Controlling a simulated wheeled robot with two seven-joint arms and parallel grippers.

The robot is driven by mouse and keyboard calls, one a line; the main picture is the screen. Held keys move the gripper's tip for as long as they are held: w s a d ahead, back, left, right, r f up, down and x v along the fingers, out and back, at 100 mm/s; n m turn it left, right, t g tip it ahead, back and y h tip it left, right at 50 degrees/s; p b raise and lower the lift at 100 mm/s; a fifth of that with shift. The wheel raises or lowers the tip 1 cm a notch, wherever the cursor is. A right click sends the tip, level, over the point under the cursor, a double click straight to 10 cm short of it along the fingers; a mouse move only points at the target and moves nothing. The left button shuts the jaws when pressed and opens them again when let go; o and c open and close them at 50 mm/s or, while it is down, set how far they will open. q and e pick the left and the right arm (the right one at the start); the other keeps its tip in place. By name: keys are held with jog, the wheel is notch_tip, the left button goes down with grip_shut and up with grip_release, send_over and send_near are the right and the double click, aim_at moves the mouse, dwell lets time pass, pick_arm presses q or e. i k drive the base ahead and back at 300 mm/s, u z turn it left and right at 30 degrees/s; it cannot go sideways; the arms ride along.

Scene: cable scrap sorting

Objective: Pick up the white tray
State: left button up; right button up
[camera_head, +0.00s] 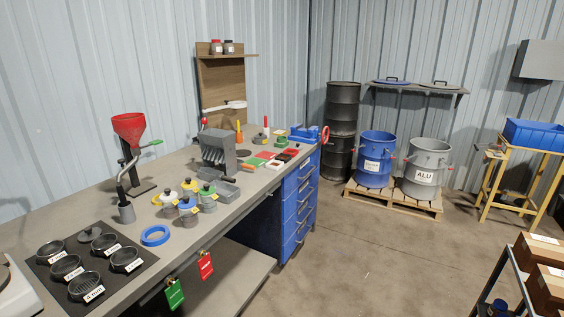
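What looks like a small white tray (274,166) lies on the workbench near its front edge, in a cluster of small coloured pieces. It is small in the view, so its shape and contents are unclear. A green piece (254,162) lies to its left and red and dark pieces lie just behind it. Neither of my grippers shows in the head view.
The grey workbench (170,207) carries a grey slotted machine (217,149), a red-hopper grinder (129,124), several lidded pots and a blue tape ring (155,235). Blue drawers (299,205) stand beneath. Drums stand on a pallet at the back. The middle floor is clear.

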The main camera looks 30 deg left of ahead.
aim_at(274, 164)
jog(key=z, duration=0.1)
jog(key=i, duration=4.65)
jog(key=u, duration=2.45)
